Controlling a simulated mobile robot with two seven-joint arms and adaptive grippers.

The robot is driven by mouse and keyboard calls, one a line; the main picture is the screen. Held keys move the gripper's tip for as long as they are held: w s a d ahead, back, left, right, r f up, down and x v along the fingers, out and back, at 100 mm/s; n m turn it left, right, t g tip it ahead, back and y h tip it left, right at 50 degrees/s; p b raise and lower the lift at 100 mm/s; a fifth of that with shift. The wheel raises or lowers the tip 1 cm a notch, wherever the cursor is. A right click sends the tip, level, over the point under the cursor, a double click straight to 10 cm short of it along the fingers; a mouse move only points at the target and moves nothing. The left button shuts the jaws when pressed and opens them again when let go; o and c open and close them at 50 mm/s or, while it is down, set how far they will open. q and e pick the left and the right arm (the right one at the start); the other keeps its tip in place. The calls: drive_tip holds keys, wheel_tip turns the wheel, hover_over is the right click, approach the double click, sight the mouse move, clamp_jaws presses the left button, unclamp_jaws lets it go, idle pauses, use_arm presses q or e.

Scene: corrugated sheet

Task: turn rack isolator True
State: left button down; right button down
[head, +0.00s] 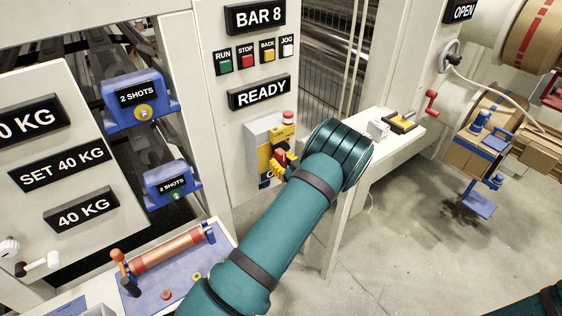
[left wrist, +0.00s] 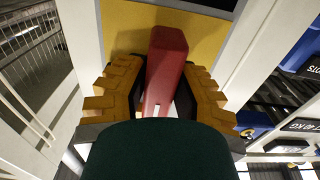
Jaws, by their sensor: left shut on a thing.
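The rack isolator is a grey box (head: 257,143) with a yellow plate on the white post below the READY sign. Its red handle (head: 280,156) shows beside my left gripper (head: 284,168), whose wrist hides part of the box and the label below. In the left wrist view the red handle (left wrist: 168,50) stands between the two yellow toothed fingers of the left gripper (left wrist: 163,78), in front of the yellow plate (left wrist: 205,35). The fingers are shut on the handle. My right gripper is out of view.
RUN, STOP, BACK and JOG buttons (head: 256,57) sit above the isolator. A white ledge (head: 390,135) with a yellow-and-black item lies to the right of my left wrist. A blue tray (head: 185,270) with a roller is at lower left. Grey floor (head: 420,240) is open at right.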

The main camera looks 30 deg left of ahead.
use_arm(q)
drive_tip(key=shift+a+r, duration=0.1)
drive_tip(key=c, duration=0.7)
unclamp_jaws()
drive_tip(key=shift+c, duration=0.2)
drive_tip(key=v, duration=1.2)
